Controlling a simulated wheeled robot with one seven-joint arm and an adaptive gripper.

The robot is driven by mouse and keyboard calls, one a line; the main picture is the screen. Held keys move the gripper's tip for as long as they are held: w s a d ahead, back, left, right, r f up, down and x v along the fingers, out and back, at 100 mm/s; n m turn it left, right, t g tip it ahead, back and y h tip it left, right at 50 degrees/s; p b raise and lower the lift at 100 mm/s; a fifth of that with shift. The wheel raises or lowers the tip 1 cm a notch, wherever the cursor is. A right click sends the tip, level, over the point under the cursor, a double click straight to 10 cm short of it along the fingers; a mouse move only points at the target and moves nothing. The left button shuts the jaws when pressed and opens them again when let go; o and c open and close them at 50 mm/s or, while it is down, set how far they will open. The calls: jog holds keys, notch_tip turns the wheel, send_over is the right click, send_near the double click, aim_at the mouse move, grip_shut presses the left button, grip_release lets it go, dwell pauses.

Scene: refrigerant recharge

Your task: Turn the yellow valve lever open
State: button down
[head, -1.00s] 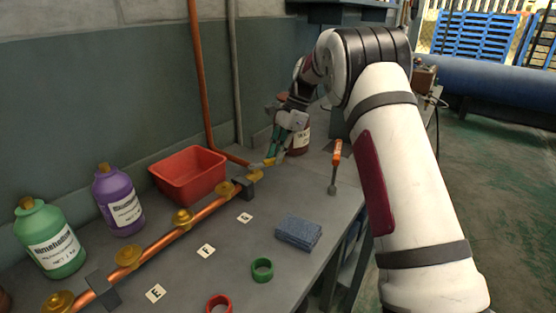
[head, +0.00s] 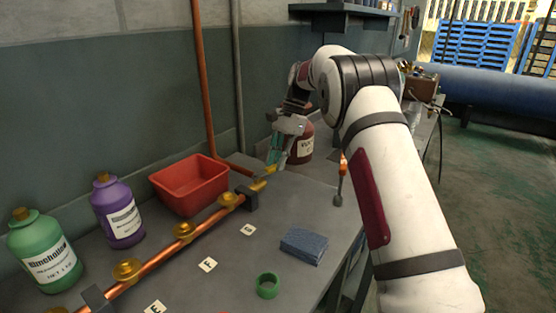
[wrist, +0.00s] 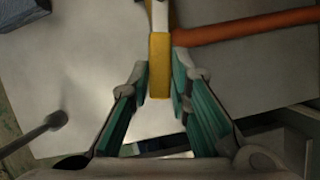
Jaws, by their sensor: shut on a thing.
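The yellow valve lever (wrist: 160,62) runs down the upper middle of the wrist view, its end between my gripper's (wrist: 160,86) two green-padded fingers. My gripper is shut on it. In the head view my gripper (head: 274,164) is at the far end of the copper pipe (head: 165,249), over the yellow lever (head: 259,185). The fingers partly hide the lever there, so its exact angle is hard to tell.
A red bin (head: 190,190) stands left of the gripper and a brown labelled bottle (head: 303,145) just behind it. An orange-handled tool (head: 342,178), a blue cloth (head: 304,245) and a green ring (head: 267,286) lie to the right. Brass valves (head: 127,270) line the pipe.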

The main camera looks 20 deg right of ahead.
jog(key=c, duration=1.5)
grip_release()
jog(key=v, duration=0.7)
jog(key=shift+r, duration=0.2)
